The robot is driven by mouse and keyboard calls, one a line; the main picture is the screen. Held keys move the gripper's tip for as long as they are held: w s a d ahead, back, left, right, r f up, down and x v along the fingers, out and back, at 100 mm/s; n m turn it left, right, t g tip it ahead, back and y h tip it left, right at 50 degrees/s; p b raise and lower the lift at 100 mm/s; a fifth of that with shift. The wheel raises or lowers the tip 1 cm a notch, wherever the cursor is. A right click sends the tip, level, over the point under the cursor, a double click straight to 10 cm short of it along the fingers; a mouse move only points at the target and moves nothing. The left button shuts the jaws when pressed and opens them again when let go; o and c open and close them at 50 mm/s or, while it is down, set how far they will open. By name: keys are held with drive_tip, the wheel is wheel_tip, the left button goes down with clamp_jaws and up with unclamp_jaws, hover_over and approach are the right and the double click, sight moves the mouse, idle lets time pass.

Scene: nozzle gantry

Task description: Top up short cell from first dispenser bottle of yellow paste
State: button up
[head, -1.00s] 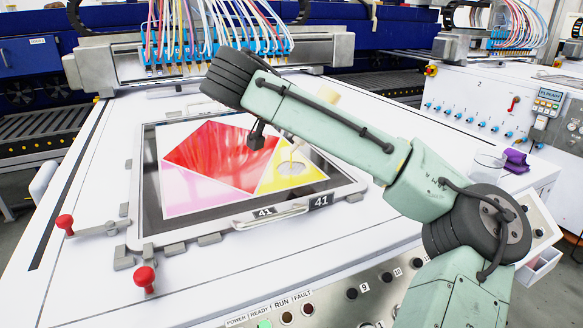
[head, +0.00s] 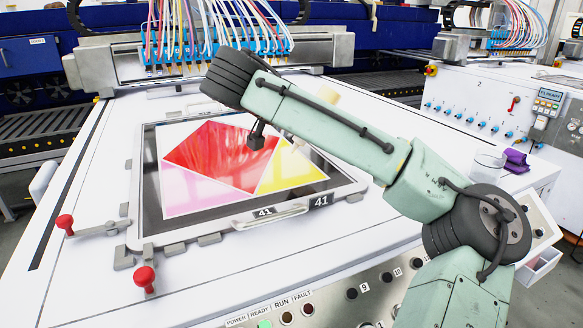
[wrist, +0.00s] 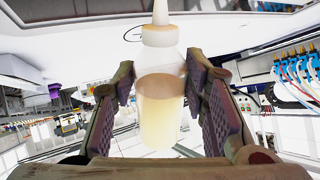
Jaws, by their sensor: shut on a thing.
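The framed screen (head: 150,190) lies flat on the white machine bed, with red, pink and yellow cells. The yellow cell (head: 300,177), at its right, looks evenly yellow where it shows. My gripper (wrist: 160,88) is shut on the dispenser bottle (wrist: 160,100), a clear bottle with a pale nozzle and pale yellow paste inside. In the head view, my arm hides most of the bottle. Its pale end (head: 328,95) shows above the arm, and its tip shows below, over the upper part of the yellow cell. No paste stream shows at the tip.
The nozzle head with coloured tubes (head: 215,48) stands behind the screen. Red-knobbed clamps (head: 145,276) sit at the front left. The button panel (head: 380,285) runs along the front edge.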

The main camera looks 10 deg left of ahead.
drive_tip(key=shift+c, duration=0.7)
drive_tip(key=shift+r, duration=0.15)
drive_tip(key=shift+r+p, duration=1)
drive_tip(key=shift+r, duration=0.95)
drive_tip(key=shift+w, duration=0.1)
